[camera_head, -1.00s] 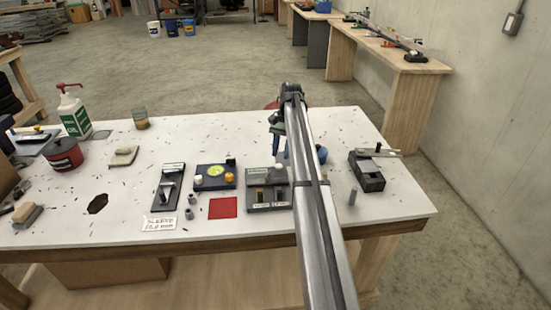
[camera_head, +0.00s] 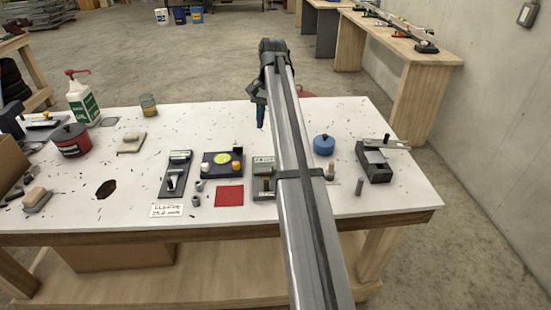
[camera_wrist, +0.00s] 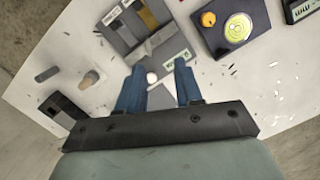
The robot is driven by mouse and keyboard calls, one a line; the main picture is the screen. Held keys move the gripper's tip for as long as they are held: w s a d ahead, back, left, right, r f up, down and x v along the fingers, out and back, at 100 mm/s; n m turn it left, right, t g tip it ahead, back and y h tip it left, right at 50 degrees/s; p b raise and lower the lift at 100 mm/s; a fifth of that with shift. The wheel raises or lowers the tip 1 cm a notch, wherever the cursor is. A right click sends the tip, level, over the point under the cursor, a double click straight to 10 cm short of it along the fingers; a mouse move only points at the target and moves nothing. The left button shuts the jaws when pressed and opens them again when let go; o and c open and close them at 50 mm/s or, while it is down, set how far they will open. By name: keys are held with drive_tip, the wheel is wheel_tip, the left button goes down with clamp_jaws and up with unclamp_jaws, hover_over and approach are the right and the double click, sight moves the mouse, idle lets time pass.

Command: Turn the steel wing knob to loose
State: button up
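I cannot pick out the steel wing knob for certain. A silvery raised part (camera_head: 172,182) sits on a black panel at the left of the panel row, but its shape is too small to tell. The grey panel (camera_head: 262,189) is partly hidden behind my arm; the wrist view shows it (camera_wrist: 118,37) with grey and yellow-brown parts beyond my fingers. My gripper (camera_head: 261,122) points down above the back of the table, apart from the panels.
A panel with a yellow-green disc (camera_head: 222,158) stands beside a red square (camera_head: 229,196). A blue round pot (camera_head: 324,144) and a dark clamp-like device (camera_head: 374,166) are at right. A red tin (camera_head: 70,146) and pump bottle (camera_head: 82,104) are at left.

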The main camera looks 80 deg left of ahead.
sight(274, 163)
drive_tip(key=shift+m+t+y, duration=0.5)
drive_tip(key=shift+y, duration=0.2)
drive_tip(key=f, duration=0.4)
drive_tip(key=w+d+f, duration=0.1)
drive_tip(key=f, duration=0.4)
drive_tip(key=w+f, duration=0.1)
drive_tip(key=f, duration=0.4)
drive_tip(key=shift+d, duration=0.2)
clamp_jaws()
